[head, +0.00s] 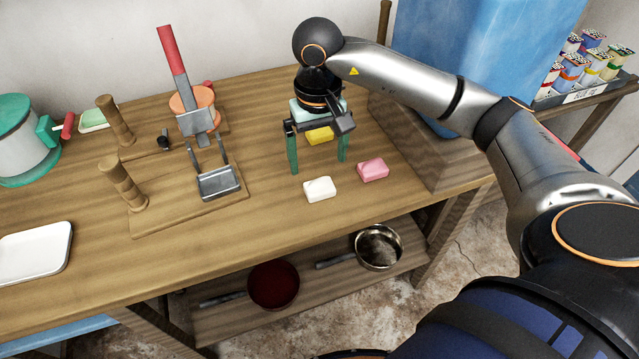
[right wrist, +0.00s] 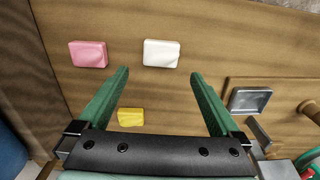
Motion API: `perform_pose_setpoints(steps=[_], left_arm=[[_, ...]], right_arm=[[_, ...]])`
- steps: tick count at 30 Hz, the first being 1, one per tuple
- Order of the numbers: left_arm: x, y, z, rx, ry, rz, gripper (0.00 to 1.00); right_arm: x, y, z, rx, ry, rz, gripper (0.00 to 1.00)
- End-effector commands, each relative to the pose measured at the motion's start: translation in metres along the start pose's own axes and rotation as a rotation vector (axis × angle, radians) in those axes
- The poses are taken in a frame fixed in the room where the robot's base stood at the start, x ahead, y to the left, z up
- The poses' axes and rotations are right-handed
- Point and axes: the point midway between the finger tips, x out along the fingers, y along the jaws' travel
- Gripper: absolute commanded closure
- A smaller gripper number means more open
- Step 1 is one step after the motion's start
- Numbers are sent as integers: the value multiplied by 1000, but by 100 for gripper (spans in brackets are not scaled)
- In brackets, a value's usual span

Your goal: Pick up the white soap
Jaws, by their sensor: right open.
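The white soap (head: 320,189) lies flat on the wooden table near its front edge. In the right wrist view the white soap (right wrist: 161,53) is ahead of the fingertips, roughly between their lines. My right gripper (head: 318,167) is open and empty above the table, with its green fingers pointing down behind the white soap. Its fingertips also show in the right wrist view (right wrist: 160,72). A pink soap (head: 373,170) lies to the right of the white one. A yellow soap (head: 320,135) lies behind, partly hidden by the gripper. My left gripper is not in view.
A wooden press stand (head: 160,216) with a metal mould stands left of the soaps. A white tray (head: 36,252) lies at the left. A wooden block (head: 420,150) bounds the right side. Pans (head: 380,247) sit on the lower shelf.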

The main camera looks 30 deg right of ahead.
Motion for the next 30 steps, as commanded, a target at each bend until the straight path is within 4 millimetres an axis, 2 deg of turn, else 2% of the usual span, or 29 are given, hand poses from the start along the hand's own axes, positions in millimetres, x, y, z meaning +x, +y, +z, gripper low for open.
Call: perform_pose_setpoints(steps=[5, 12, 21, 23, 30], left_arm=[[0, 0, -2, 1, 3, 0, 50], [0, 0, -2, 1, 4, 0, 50], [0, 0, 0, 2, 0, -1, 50], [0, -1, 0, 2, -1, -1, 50], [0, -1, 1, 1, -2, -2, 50]], right_arm=[[16, 0, 5, 0, -4, 0, 0], [48, 0, 10, 1, -2, -1, 0], [54, -1, 9, 0, 0, -2, 0], [54, -1, 9, 0, 0, -2, 5], [54, -1, 9, 0, 0, -2, 31]])
